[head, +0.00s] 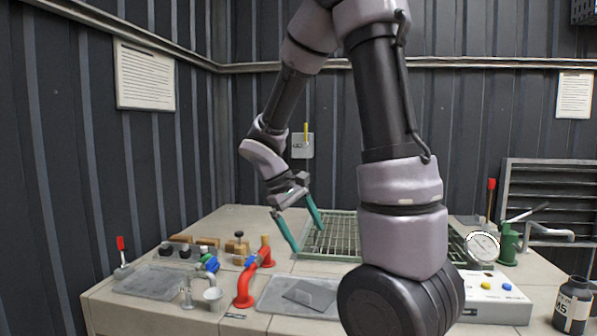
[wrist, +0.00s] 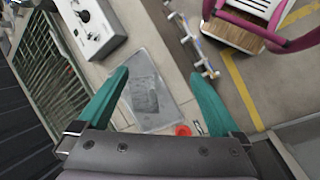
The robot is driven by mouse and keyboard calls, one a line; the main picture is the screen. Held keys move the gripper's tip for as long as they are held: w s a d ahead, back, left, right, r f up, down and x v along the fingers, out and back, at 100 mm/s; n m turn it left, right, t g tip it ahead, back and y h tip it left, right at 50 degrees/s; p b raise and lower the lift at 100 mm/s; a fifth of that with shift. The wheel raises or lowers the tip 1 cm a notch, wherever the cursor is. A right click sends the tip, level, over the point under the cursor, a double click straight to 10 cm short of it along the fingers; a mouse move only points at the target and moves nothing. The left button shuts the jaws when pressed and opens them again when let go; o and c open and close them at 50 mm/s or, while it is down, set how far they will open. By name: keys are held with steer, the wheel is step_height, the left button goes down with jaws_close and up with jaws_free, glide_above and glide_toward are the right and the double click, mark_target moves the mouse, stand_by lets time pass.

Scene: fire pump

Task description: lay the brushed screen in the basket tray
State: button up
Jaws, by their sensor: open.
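A flat dark grey panel, probably the brushed screen (head: 312,294), lies on a grey shallow tray (head: 272,298) near the front of the bench. In the wrist view the panel (wrist: 143,97) lies below and between my fingers. The basket tray (head: 326,258) is a green-rimmed wire grid at the back of the bench, partly hidden by my arm. The part I see is empty. My gripper (head: 308,238) has teal fingers, spread apart and empty. In the head view it shows in front of the basket tray's left part. The fingers also show in the wrist view (wrist: 158,74).
A white control box (head: 490,302), a gauge (head: 482,247) and a green hand pump (head: 508,245) are at right. A black bottle (head: 572,305) stands far right.

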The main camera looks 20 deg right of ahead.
steer(key=s+a+r+m+t+y, duration=0.2)
steer(key=s+r+m+t+y, duration=0.1)
steer(key=r, duration=0.5)
steer(key=s+a+r+m+t+y, duration=0.3)
steer(key=s+r+m+t+y, duration=0.1)
steer(key=r, duration=0.4)
steer(key=shift+s+a+r+t, duration=0.3)
steer(key=shift+s+t, duration=0.5)
steer(key=shift+s, duration=0.35)
